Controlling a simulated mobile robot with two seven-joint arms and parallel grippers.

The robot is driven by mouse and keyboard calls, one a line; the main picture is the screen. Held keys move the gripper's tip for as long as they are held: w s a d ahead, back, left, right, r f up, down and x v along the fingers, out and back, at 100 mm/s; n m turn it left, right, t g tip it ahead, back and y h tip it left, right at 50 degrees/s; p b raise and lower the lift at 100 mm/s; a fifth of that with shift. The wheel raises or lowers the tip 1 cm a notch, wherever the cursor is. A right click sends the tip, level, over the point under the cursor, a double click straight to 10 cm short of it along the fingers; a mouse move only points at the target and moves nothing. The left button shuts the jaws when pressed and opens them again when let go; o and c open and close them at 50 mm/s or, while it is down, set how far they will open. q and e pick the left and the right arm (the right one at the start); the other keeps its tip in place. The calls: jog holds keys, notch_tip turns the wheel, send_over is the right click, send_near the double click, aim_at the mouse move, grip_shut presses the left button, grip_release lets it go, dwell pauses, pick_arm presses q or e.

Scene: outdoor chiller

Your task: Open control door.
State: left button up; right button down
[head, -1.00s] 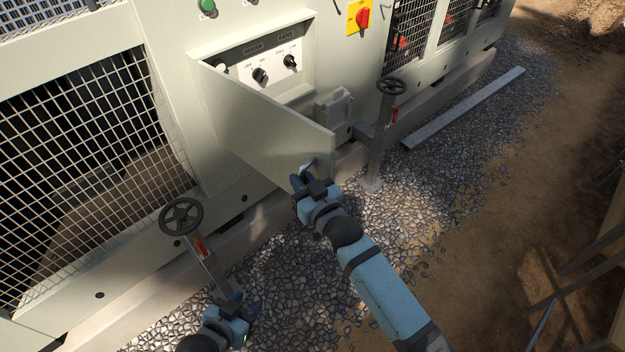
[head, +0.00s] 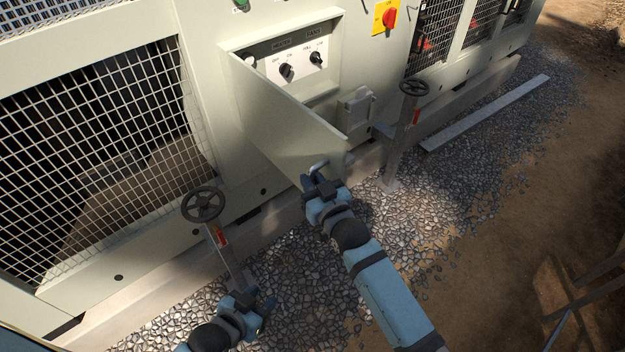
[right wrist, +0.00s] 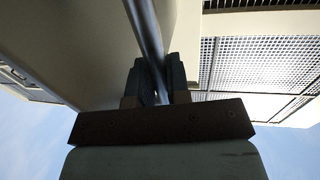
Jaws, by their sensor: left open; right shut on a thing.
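The control door (head: 285,125) is a pale panel hinged on its left side. It stands swung out from the chiller, and the recessed control panel (head: 300,62) with its knobs shows behind it. A metal bar handle (head: 318,167) is at the door's outer lower corner. My right gripper (head: 312,186) is shut on this handle. In the right wrist view the bar (right wrist: 147,40) runs between the two dark fingers (right wrist: 160,85). My left gripper (head: 255,303) is open and empty, low over the gravel near the left valve post.
A handwheel (head: 203,204) on a post stands left of the door, close to my left gripper. Another handwheel (head: 413,88) stands right of the door. A metal beam (head: 487,112) lies on the gravel. A wooden frame (head: 585,280) is at the lower right.

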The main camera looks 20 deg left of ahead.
jog(key=c, duration=1.1)
grip_release()
jog(key=b+v, duration=0.1)
jog(key=v, duration=1.2)
jog(key=shift+s+d+b, duration=0.25)
jog(key=shift+s+b, duration=0.1)
jog(key=shift+b, duration=0.05)
